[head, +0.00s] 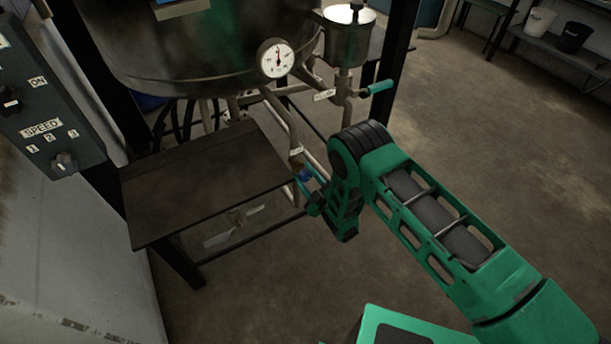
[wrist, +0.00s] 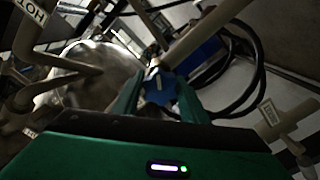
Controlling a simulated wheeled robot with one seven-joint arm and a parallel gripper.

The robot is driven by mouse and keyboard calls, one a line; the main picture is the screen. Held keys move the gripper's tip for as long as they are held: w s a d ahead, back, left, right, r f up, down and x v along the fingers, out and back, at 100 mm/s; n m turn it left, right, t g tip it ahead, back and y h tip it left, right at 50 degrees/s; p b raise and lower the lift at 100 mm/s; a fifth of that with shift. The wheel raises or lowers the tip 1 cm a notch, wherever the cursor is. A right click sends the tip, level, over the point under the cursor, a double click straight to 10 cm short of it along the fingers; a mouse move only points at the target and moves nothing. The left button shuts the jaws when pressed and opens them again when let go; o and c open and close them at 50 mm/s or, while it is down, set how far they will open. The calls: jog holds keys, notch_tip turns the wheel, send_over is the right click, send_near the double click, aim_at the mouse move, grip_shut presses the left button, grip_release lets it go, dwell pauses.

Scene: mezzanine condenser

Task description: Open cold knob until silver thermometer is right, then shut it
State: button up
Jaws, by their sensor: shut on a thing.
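The blue cold knob (head: 304,175) is on a pipe below the dark tank, right of the metal shelf. In the wrist view the blue knob (wrist: 160,90) sits between my two green fingers. My gripper (head: 311,184) is shut on it; my own gripper and arm partly hide this spot in the head view. The silver thermometer (head: 275,60) is a round white dial on the tank's lower front. Its needle points roughly upward, near a red mark; the exact reading is too small to tell.
A HOT label (wrist: 30,10) hangs by pipes in the wrist view. A teal-handled valve (head: 378,87) sits under a small metal vessel (head: 348,40). A bare metal shelf (head: 200,185) lies left of my gripper. A switch panel (head: 45,120) is farther left. Floor at right is clear.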

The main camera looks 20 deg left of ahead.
jog(key=shift+f+n, duration=0.1)
jog(key=shift+n, duration=0.9)
jog(key=o, duration=1)
jog(key=shift+o, duration=0.2)
jog(key=v, duration=1.1)
jog(key=shift+w, duration=0.15)
